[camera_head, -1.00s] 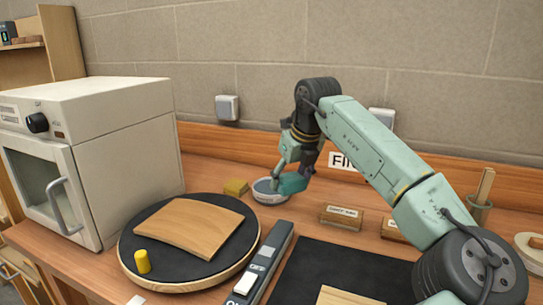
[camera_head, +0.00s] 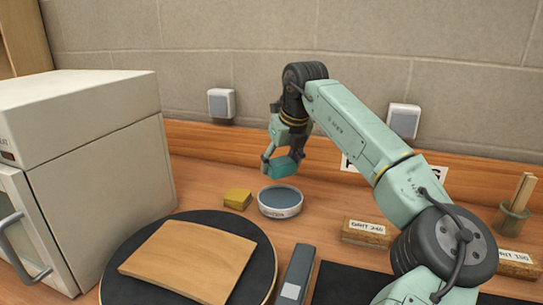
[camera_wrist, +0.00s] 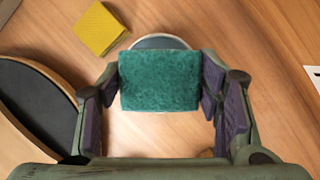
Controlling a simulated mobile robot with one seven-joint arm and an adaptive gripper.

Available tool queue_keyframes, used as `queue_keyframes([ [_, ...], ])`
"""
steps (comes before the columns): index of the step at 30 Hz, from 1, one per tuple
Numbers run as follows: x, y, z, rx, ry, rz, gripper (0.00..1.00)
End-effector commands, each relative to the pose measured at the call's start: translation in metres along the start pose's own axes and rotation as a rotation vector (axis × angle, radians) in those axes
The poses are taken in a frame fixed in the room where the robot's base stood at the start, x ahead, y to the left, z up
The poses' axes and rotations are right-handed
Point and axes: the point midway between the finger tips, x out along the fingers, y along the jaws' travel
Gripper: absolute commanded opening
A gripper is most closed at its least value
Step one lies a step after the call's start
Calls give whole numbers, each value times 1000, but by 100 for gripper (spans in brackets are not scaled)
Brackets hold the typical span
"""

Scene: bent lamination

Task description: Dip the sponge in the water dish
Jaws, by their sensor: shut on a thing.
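My gripper (camera_head: 285,156) is shut on a teal sponge pad (camera_head: 281,167). The pad fills the space between the fingers in the wrist view (camera_wrist: 160,80). The water dish (camera_head: 281,209), a round pale dish with a grey-blue inside, stands on the bench. In the head view the pad shows just above the dish's far rim, apart from it. In the wrist view the dish (camera_wrist: 160,42) is partly hidden behind the pad. A yellow block (camera_head: 237,199) lies on the bench left of the dish.
A black turntable (camera_head: 125,255) with a curved wooden sheet (camera_head: 190,262) is at front left, beside a white oven (camera_head: 100,160). Labelled grit blocks (camera_head: 367,232) lie to the right. A dark grey bar-shaped device (camera_head: 297,270) lies in front of the dish.

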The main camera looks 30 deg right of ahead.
Motion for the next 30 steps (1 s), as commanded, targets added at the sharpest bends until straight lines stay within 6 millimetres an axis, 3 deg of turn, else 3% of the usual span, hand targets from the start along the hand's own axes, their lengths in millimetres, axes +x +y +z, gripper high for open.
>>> queue_keyframes([
  [8, 11, 0, -5, 0, 0, 0, 37],
  [30, 73, 0, -31, 0, -1, 0, 37],
])
